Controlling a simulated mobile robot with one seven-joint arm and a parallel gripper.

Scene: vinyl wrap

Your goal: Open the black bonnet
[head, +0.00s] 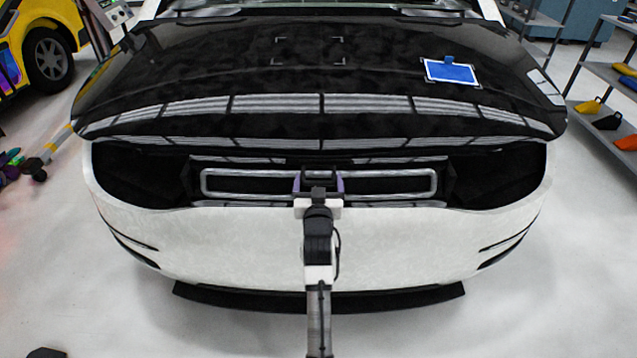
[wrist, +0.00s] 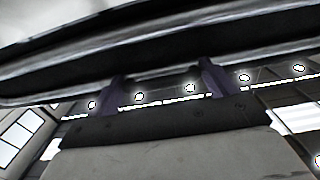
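The black bonnet (head: 200,70) stands partly raised over the car's white front (head: 210,235), with a dark gap beneath its front edge. My gripper (head: 318,180) is at the middle of this gap, below the bonnet's front edge. In the wrist view my gripper (wrist: 163,74) shows two purple fingers spread apart with nothing between them. The bonnet's underside and edge (wrist: 220,40) cross above and beyond the fingertips. I cannot tell whether the fingers touch it.
A pale rounded bar frame (head: 240,183) lies in the open compartment behind my gripper. A blue-and-white card (head: 452,72) rests on the bonnet. A shelf (head: 600,110) with coloured items stands at right, a yellow car (head: 50,40) at left. Floor beside the car is mostly clear.

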